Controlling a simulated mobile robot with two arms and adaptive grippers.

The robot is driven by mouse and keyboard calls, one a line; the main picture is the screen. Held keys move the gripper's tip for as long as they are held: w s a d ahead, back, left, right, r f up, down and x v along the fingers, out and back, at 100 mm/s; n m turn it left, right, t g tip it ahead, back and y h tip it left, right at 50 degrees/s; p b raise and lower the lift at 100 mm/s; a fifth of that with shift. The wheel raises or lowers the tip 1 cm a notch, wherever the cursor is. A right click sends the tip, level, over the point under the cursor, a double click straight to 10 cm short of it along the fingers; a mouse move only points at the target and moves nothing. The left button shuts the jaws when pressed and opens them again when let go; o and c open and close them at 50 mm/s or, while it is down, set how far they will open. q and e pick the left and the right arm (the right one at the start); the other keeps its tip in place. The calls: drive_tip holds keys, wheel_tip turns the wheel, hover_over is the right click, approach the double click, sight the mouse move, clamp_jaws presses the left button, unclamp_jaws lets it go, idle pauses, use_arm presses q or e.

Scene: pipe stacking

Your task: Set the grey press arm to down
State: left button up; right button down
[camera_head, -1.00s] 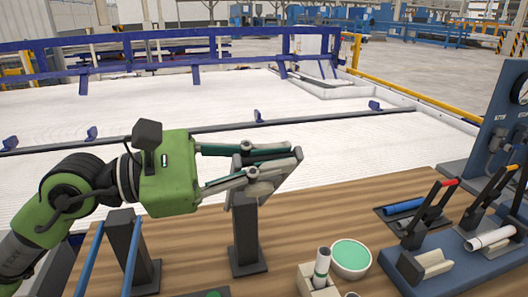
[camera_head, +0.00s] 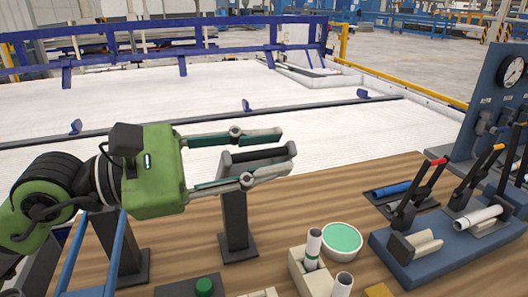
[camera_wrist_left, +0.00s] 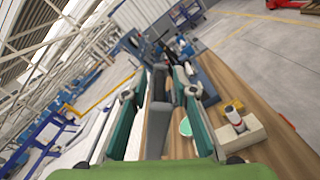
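Upright clamp levers stand on a blue base (camera_head: 415,262) at the right: one red-tipped (camera_head: 425,183), one orange-tipped (camera_head: 476,175), and a dark one (camera_head: 511,150) at the picture's edge. I cannot tell for sure which is the grey press arm; the dark one looks raised. My left gripper (camera_head: 284,151) is open, its two fingers spread to either side of the top of a dark grey post (camera_head: 234,220). In the left wrist view, a grey bar (camera_wrist_left: 158,110) lies between the green-padded fingers, with no clear grip on it. My right gripper is out of view.
A blue panel with a gauge (camera_head: 511,71) stands behind the levers. A white bowl with green inside (camera_head: 342,240) and a pale block (camera_head: 305,272) holding a white tube (camera_head: 313,246) are on the wooden table. A second dark post (camera_head: 122,245) stands left.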

use_arm(q)
drive_tip(key=shift+a+f, duration=0.1)
drive_tip(key=shift+a, duration=0.4)
drive_tip(key=v, duration=1.1)
drive_tip(key=shift+s, duration=0.15)
